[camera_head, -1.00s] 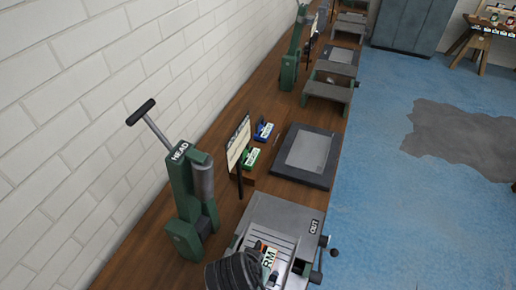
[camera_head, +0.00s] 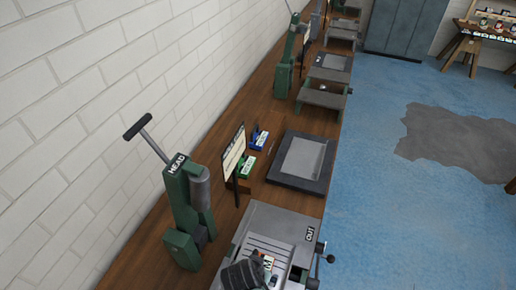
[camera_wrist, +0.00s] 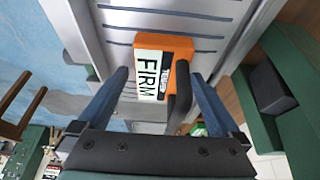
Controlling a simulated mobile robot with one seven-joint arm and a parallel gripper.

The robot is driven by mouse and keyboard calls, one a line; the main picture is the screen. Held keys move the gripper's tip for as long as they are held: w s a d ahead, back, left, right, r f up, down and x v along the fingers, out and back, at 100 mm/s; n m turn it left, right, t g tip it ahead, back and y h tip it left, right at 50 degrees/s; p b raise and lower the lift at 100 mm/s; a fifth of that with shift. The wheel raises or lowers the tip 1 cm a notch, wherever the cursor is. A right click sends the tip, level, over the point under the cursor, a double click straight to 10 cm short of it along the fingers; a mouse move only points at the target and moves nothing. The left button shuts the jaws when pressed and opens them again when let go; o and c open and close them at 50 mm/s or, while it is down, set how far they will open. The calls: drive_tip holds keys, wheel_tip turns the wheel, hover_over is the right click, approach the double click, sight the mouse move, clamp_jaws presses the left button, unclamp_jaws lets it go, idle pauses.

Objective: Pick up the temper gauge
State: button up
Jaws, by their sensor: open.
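The temper gauge (camera_wrist: 180,48) is an orange block with a pale label reading FIRM and a dark strip reading TEMPER. It rests on the grey slotted top of a bench machine. In the head view the gauge (camera_head: 268,263) shows as a small labelled piece beside my wrist. In the head view my fingertips are hidden.
The grey machine (camera_head: 284,222) has an OUT label and a side handle. A green HEAD press (camera_head: 185,205) stands to its left. Behind are an upright board (camera_head: 233,152), green and blue labelled blocks and a dark framed plate (camera_head: 303,158). Blue floor lies right.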

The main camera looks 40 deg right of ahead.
drive_tip(key=shift+c, duration=0.3)
drive_tip(key=shift+r, duration=0.1)
clamp_jaws()
